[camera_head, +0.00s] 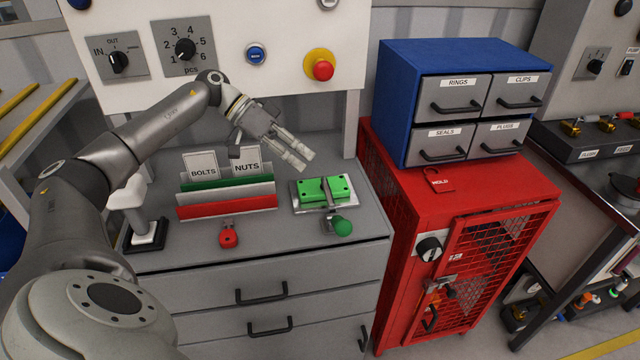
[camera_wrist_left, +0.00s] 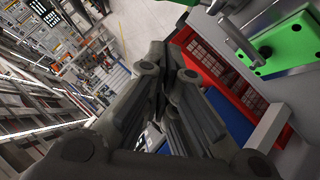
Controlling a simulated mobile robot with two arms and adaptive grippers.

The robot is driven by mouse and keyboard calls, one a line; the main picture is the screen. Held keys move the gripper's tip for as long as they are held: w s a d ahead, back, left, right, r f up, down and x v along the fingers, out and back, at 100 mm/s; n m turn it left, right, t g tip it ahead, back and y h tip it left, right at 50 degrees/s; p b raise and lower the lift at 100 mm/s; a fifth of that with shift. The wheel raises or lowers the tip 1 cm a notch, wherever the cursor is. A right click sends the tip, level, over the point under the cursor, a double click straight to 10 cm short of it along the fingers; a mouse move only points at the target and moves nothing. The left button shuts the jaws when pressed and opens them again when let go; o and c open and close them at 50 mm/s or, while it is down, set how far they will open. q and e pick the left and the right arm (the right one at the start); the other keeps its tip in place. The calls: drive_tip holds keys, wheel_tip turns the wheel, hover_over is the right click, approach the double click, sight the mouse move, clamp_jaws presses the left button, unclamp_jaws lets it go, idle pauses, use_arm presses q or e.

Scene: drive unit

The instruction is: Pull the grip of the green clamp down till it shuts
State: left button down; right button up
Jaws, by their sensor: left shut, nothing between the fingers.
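The green clamp stands on the grey cabinet top. Its green block (camera_head: 312,190) sits on a metal plate, and a grey metal arm (camera_head: 329,193) crosses over it. Its round green grip (camera_head: 342,227) sticks out at the front, toward the cabinet's front edge. I cannot tell for sure how far the grip is from shut. My left gripper (camera_head: 299,157) is shut and empty, above and behind the block, apart from the clamp. In the left wrist view the green block (camera_wrist_left: 287,45) and metal arm (camera_wrist_left: 240,40) show at the upper right; the fingers fill the middle. My right gripper is not in view.
To the left stand a holder with BOLTS (camera_head: 202,168) and NUTS (camera_head: 246,160) cards, and a red tag-like piece (camera_head: 229,237). On the right is a red cabinet (camera_head: 385,190) with a blue drawer box (camera_head: 392,90). A panel with a red button (camera_head: 322,70) is behind.

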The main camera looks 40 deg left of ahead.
use_arm(q)
drive_tip(key=p, duration=0.3)
hover_over(335, 218)
drive_tip(key=w+a, duration=0.1)
drive_tip(key=w, duration=0.1)
wheel_tip(335, 218, down, 6)
drive_tip(key=shift+s+d+f, duration=0.2)
drive_tip(key=shift+s+f, duration=0.5)
drive_tip(key=shift+f, duration=0.05)
drive_tip(key=shift+s+d+f, duration=0.3)
drive_tip(key=shift+s+f, duration=0.05)
drive_tip(key=shift+f, duration=0.45)
